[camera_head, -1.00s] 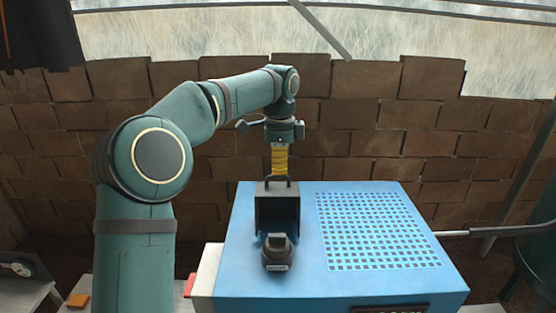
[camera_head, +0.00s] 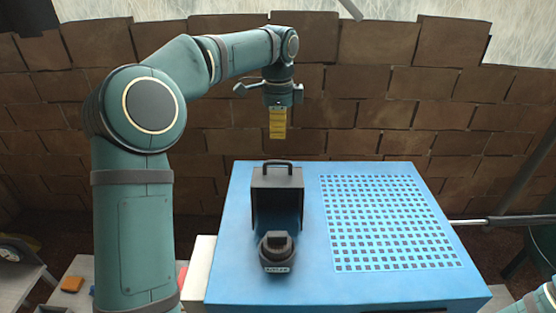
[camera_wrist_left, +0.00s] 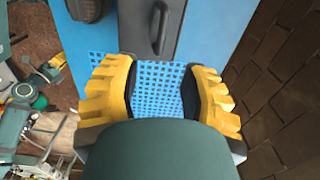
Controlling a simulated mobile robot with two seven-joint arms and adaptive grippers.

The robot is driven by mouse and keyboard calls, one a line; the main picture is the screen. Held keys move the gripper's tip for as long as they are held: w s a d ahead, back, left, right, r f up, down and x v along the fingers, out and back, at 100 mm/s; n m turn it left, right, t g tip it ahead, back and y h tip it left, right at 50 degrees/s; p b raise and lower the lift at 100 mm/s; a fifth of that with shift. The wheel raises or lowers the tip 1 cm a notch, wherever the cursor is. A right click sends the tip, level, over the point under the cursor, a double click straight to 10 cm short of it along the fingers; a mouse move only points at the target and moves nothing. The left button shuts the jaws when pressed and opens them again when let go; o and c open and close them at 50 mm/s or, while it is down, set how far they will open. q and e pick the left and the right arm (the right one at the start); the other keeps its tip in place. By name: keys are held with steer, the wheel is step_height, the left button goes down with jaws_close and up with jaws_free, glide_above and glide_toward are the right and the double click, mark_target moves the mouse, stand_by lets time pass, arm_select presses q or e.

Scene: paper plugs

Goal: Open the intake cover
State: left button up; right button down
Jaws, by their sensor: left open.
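The intake cover (camera_head: 277,198) is a dark grey panel with side walls and a black handle (camera_head: 279,165) on its top edge. It stands raised on the blue machine (camera_head: 225,265), behind a black knob (camera_head: 276,252). My left gripper (camera_head: 277,136) has yellow fingers pointing down and hangs above and apart from the handle. In the left wrist view its fingers (camera_wrist_left: 160,92) are spread with nothing between them. The cover (camera_wrist_left: 147,30) and its handle (camera_wrist_left: 161,28) show beyond the fingertips there. My right gripper cannot be made out.
A perforated grid (camera_head: 390,222) covers the machine's right top. A grey bar (camera_head: 500,220) sticks out at its right. A brick wall (camera_head: 370,90) stands behind. A small orange block (camera_head: 71,284) lies on a side surface at lower left.

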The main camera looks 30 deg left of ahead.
arm_select(q)
step_height(320, 180, down, 10)
steer(key=shift+w+f+b, duration=0.1)
steer(key=shift+f+b, duration=0.1)
steer(key=shift+b, duration=0.3)
steer(key=shift+c, duration=0.3)
jaws_close()
